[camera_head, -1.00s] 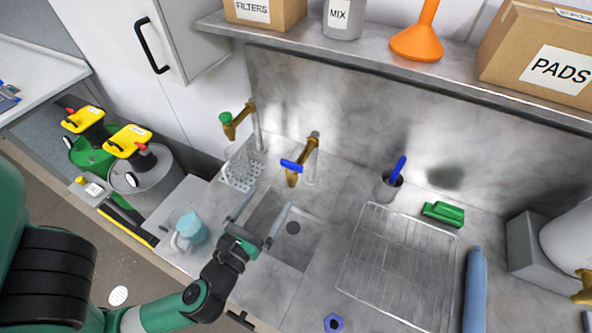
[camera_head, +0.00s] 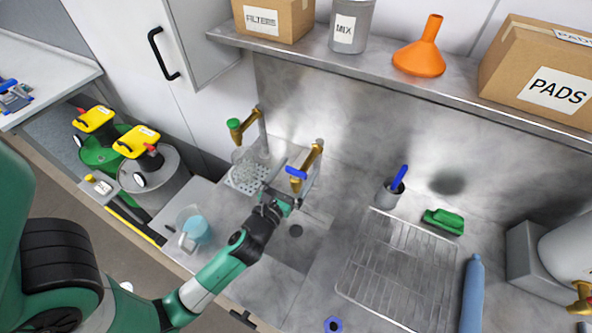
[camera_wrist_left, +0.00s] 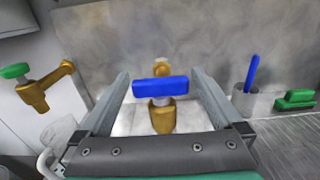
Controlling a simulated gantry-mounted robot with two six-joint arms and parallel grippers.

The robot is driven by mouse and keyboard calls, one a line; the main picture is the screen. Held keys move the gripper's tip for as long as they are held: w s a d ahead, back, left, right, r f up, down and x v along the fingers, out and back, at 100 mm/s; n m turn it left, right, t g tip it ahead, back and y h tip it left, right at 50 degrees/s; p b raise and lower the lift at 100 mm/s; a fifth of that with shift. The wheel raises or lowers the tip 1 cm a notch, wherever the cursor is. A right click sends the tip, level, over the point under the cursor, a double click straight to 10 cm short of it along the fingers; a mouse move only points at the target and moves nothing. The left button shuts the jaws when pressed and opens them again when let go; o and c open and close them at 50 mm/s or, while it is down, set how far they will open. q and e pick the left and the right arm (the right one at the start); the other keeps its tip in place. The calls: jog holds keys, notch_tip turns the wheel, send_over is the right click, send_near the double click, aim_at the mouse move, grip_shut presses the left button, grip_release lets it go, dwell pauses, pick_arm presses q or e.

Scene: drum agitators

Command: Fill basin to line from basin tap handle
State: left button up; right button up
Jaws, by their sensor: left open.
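The basin tap is brass with a blue bar handle (camera_head: 296,172); its spout points down over the sunken basin (camera_head: 305,243). The basin looks empty, with a dark drain in its floor. My left gripper (camera_head: 290,182) is open at the tap, in front of the handle. In the left wrist view the blue handle (camera_wrist_left: 160,90) lies crosswise between the two spread fingers (camera_wrist_left: 160,95), with the brass tap body (camera_wrist_left: 163,117) below it. Neither finger visibly touches the handle. My right gripper is not in view.
A second brass tap with a green handle (camera_head: 234,124) stands to the left, above a drain grate (camera_head: 243,180) with a clear vessel. A wire rack (camera_head: 397,262) and a cup with a blue-handled tool (camera_head: 390,191) are at right. A shelf (camera_head: 400,88) overhangs the back.

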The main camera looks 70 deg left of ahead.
pick_arm(q)
jog(key=shift+c, duration=0.3)
jog(key=c, duration=1.2)
jog(key=shift+o, duration=0.2)
jog(key=shift+d+b, duration=0.1)
jog(key=shift+b, duration=0.2)
jog(key=shift+w+n+g+y+b, duration=0.1)
jog(key=shift+n+g+y+b, duration=0.3)
jog(key=shift+n+g+y, duration=0.35)
jog(key=n+g+y+b, duration=0.3)
jog(key=n+g, duration=0.1)
jog(key=g, duration=0.1)
jog(key=shift+f, duration=0.15)
jog(key=n+g+b, duration=0.2)
jog(key=g+b, duration=0.2)
jog(key=n+g+b, duration=0.3)
jog(key=g+b, duration=0.1)
jog(key=n+g+y+b, duration=0.1)
jog(key=n+g+b, duration=0.2)
jog(key=g+b, duration=0.1)
jog(key=shift+f+g+b, duration=0.1)
jog(key=shift+g+b, duration=0.25)
jog(key=shift+r+n+g+h+b, duration=0.25)
jog(key=shift+n+g+h+b, duration=0.15)
jog(key=shift+g+b, duration=0.3)
